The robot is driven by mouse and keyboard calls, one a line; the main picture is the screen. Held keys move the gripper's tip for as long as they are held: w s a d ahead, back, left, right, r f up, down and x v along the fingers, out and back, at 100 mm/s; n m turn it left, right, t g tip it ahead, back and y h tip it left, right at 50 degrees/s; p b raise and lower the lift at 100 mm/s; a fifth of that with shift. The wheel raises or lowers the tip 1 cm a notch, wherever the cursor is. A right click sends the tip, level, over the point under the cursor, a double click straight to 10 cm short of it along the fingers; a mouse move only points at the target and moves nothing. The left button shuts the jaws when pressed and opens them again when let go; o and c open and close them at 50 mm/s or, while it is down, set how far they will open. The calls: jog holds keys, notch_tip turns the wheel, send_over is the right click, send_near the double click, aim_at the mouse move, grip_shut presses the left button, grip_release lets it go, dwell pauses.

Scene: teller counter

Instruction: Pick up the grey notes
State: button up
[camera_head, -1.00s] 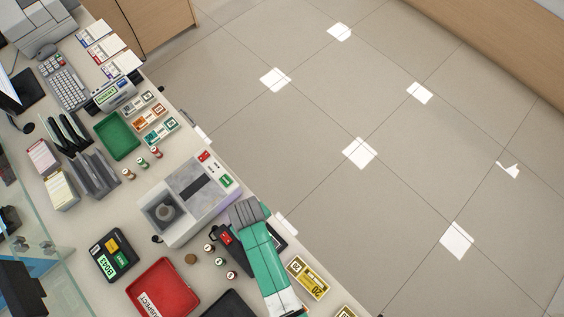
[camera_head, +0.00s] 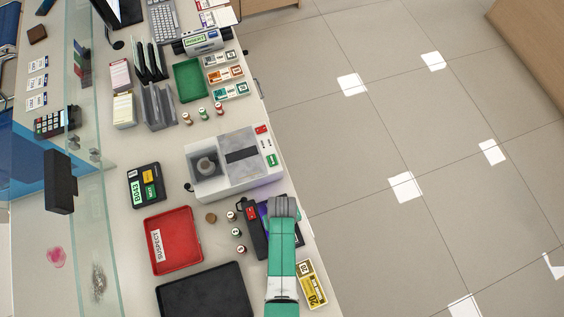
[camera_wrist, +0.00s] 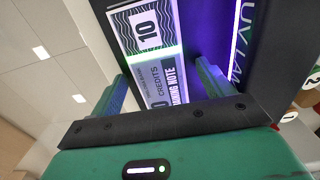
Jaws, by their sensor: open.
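A grey-and-white note bundle (camera_wrist: 150,38) printed "10", "CREDITS" and "BANKING NOTE" lies in the dark UV lamp unit (camera_wrist: 272,22), under a glowing light, in the wrist view. My gripper (camera_wrist: 162,74) is open, with its two green fingers on either side of the bundle's near part; I cannot tell whether they touch it. In the head view, my green arm covers part of the UV unit (camera_head: 258,240) at the counter's edge. The grey notes and my fingertips cannot be made out there.
A counting machine (camera_head: 236,165) stands just behind the UV unit. A yellow 20 bundle (camera_head: 311,287) lies right of my arm. A red SUSPECT tray (camera_head: 193,241), a black tray (camera_head: 240,289) and small coin rolls (camera_head: 231,216) are to the left. Open floor is right.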

jog(key=c, duration=1.2)
jog(key=shift+o, duration=0.2)
jog(key=w+r+m+p, duration=0.1)
jog(key=w+r+p, duration=0.1)
jog(key=r, duration=0.9)
jog(key=w+r+m+p, duration=0.1)
jog(key=w+r+p, duration=0.2)
jog(key=r, duration=0.9)
jog(key=w+r+m+p, duration=0.2)
jog(key=r+p, duration=0.1)
jog(key=r, duration=0.8)
jog(key=shift+w+r, duration=0.35)
